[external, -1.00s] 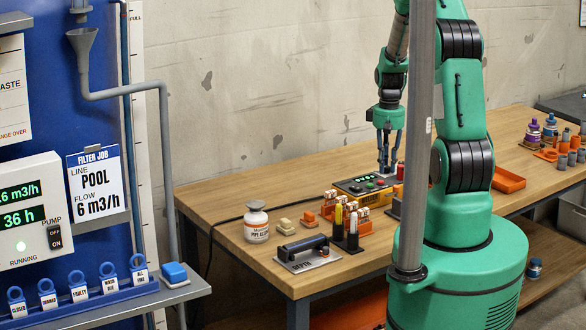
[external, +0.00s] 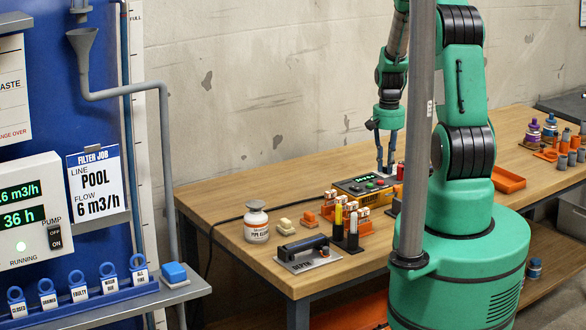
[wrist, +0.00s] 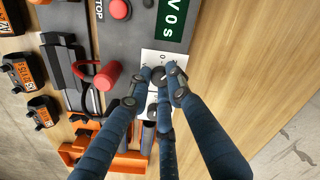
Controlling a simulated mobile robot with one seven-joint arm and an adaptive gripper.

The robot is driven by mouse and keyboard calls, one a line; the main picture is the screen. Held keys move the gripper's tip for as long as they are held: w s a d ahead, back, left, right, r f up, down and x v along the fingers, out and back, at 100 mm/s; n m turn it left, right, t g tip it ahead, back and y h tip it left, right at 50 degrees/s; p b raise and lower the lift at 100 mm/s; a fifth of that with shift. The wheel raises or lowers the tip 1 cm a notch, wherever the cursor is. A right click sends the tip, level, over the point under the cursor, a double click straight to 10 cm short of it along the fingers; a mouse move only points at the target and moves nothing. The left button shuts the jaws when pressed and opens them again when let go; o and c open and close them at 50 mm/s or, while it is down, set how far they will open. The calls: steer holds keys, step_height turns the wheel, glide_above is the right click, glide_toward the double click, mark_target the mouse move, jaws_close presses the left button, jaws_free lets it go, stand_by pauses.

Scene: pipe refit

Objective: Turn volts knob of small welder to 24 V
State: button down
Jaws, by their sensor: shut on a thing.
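The small welder (external: 350,189) is a low yellow and dark box on the wooden bench, with a green display and coloured buttons on top. Its grey top fills the upper middle of the wrist view (wrist: 140,38), with part of a green display (wrist: 174,18) showing. The volts knob (wrist: 158,76) is a small dark knob on a white dial plate. My gripper (wrist: 157,84) is over the plate with its blue fingers closed around the knob. In the external view my gripper (external: 385,168) points down at the welder's far right end. The fingers hide most of the dial, so the knob's setting is unreadable.
A red stop button (wrist: 120,9) and a red-capped part (wrist: 107,76) sit close to my fingers. The bench behind the welder is clear.

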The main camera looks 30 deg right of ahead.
mark_target(386, 166)
steer(key=shift+m, duration=0.5)
steer(key=c, duration=1.6)
jaws_free()
steer(key=shift+r, duration=0.1)
step_height(386, 166, up, 12)
steer(key=shift+f, duration=0.1)
